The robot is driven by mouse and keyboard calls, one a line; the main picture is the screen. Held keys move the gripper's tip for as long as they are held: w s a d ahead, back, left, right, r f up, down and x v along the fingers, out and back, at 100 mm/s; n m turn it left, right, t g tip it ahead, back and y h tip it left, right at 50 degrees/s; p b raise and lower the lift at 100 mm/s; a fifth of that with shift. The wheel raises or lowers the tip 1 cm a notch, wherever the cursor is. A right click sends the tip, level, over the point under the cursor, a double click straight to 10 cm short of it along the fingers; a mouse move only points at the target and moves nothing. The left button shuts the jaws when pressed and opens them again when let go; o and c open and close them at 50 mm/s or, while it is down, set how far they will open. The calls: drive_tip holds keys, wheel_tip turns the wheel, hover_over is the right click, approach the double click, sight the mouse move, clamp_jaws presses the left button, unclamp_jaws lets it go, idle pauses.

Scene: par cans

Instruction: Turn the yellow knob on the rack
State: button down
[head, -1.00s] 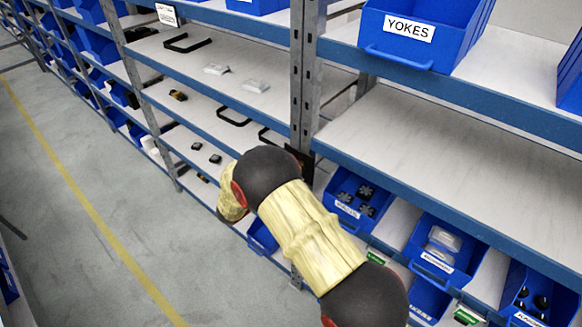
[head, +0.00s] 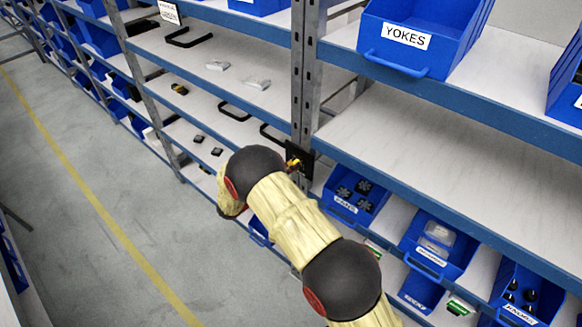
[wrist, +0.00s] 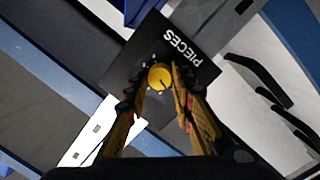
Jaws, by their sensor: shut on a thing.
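The yellow knob (wrist: 160,77) is round with a dark pointer mark and sits on a black plate (wrist: 203,47) lettered "PIECES" in the wrist view. The plate also shows on the rack post in the head view (head: 299,160), with a bit of yellow in front of it. My gripper (wrist: 162,80) has yellow-and-black fingers, one on each side of the knob, shut on it. The right finger overlaps the knob's edge in the wrist view. My arm hides part of the plate's surroundings in the head view.
A grey rack post (head: 306,75) stands beside the plate. Blue shelf edges (head: 455,98) run left and right of it. Blue bins (head: 352,193) sit on the lower right shelf, and a YOKES bin (head: 420,35) above. The floor aisle (head: 90,230) at left is clear.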

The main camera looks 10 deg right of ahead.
drive_tip(key=shift+f+n, duration=0.1)
drive_tip(key=shift+n, duration=0.3)
drive_tip(key=c, duration=1.5)
unclamp_jaws()
drive_tip(key=shift+a, duration=0.1)
drive_tip(key=v, duration=1.2)
